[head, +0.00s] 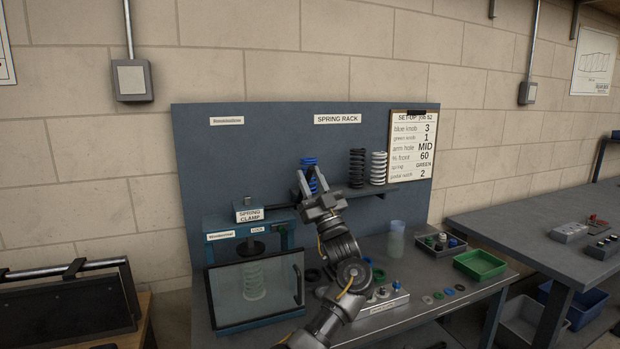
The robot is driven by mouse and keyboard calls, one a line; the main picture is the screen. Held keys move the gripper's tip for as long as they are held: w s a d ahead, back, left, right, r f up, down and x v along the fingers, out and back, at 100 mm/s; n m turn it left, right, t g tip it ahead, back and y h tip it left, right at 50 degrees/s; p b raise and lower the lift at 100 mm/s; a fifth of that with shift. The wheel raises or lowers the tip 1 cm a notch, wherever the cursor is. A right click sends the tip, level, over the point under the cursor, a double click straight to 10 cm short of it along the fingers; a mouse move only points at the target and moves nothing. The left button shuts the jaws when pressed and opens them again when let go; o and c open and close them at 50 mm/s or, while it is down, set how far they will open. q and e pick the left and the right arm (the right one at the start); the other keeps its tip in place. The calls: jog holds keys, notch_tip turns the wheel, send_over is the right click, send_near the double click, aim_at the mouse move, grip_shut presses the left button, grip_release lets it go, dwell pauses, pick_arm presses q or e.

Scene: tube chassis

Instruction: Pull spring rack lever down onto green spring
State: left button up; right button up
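The spring clamp (249,215) stands at the bench's left. A dark lever bar (281,207) runs right from its head, and its far end is hidden behind my gripper. A pale green spring (254,282) stands upright below the clamp's dark round pad (250,248), behind a clear guard. The pad looks apart from the spring. My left gripper (309,178) points up toward the rack shelf, its fingers apart in front of the blue spring (309,170). I cannot tell whether it touches the lever or the blue spring. My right gripper is not in view.
Black (357,167) and white (378,167) springs stand on the rack shelf (372,190). A set-up card (411,146) reads spring GREEN. A clear cup (397,230), a green tray (480,264) and a knob box (388,301) are on the bench. The guard's dark handle (298,285) faces right.

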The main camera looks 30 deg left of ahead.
pick_arm(q)
jog(key=shift+o, duration=0.3)
jog(key=shift+r, duration=0.15)
